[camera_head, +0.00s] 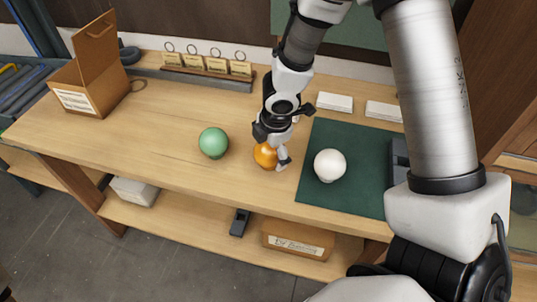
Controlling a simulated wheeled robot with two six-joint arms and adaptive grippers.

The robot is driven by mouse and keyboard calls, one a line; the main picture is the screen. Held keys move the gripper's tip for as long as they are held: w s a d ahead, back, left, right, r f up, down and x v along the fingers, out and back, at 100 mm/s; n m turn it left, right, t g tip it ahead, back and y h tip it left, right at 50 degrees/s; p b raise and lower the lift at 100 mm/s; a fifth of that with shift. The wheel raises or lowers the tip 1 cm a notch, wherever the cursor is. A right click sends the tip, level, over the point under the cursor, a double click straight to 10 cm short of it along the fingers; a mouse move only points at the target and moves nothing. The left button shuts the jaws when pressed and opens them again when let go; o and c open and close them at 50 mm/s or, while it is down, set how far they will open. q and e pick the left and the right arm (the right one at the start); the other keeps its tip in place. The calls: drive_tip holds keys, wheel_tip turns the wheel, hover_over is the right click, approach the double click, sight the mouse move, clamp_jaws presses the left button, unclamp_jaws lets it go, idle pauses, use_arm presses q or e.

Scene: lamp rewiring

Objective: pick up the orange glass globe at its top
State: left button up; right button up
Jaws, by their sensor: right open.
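The orange glass globe (264,156) sits on the wooden bench (165,130), left of the green mat. My right gripper (272,148) points down at it from above. Its fingers are at or around the upper part of the globe, one showing on the right side, and they partly cover it. The jaws are open; I cannot tell whether they touch the glass. My left gripper is not in view.
A green globe (213,143) stands just left of the orange one. A white globe (330,165) is on the green mat (310,189) to the right. A wooden box (92,85) with raised lid and a rack of tagged rings (205,79) are at the back.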

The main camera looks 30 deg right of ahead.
drive_tip(key=shift+w+d+f, duration=0.15)
drive_tip(key=shift+w+f, duration=0.1)
drive_tip(key=shift+f, duration=0.4)
drive_tip(key=shift+w+d+f, duration=0.1)
drive_tip(key=shift+w+f, duration=0.15)
drive_tip(key=shift+f, duration=0.35)
drive_tip(key=shift+s+a+r, duration=0.1)
drive_tip(key=shift+s+r, duration=0.1)
drive_tip(key=shift+r, duration=0.1)
drive_tip(key=shift+c, duration=0.4)
drive_tip(key=shift+s+a, duration=0.1)
drive_tip(key=c, duration=1)
